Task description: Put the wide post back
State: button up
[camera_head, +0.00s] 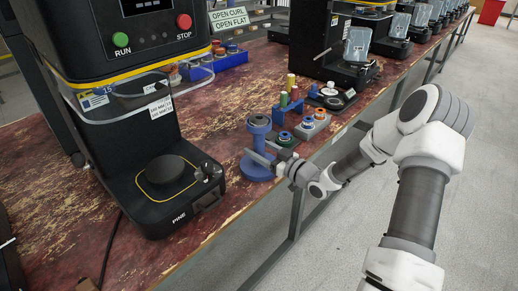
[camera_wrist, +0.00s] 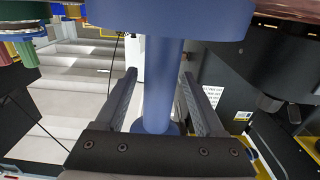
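A blue post (camera_head: 259,125) with a broad round head and a wide round base stands upright on the bench, right of the black seamer. I cannot tell from a label whether it is the wide post. My gripper (camera_head: 262,156) reaches it from the right at stem height. In the wrist view, the blue stem (camera_wrist: 163,85) is between the two fingers of my gripper (camera_wrist: 158,80). The fingers are apart, with a gap showing on the left of the stem; contact on the right is unclear. The blue base (camera_head: 257,167) is partly hidden by my gripper.
The seamer (camera_head: 170,190) stands close on the left. Right of the post are a rack with coloured pegs (camera_head: 287,103), a grey block with coloured rings (camera_head: 312,124) and a black tray (camera_head: 333,97). A blue bin (camera_head: 228,62) is behind. Worn red bench (camera_head: 215,125) is bare between.

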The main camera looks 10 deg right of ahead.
jog(key=shift+r, duration=0.15)
jog(key=shift+s+d, duration=0.2)
jog(key=shift+s, duration=0.05)
jog(key=p+v, duration=0.2)
jog(key=v, duration=0.9)
jog(key=shift+s, duration=0.2)
jog(key=shift+d, duration=0.1)
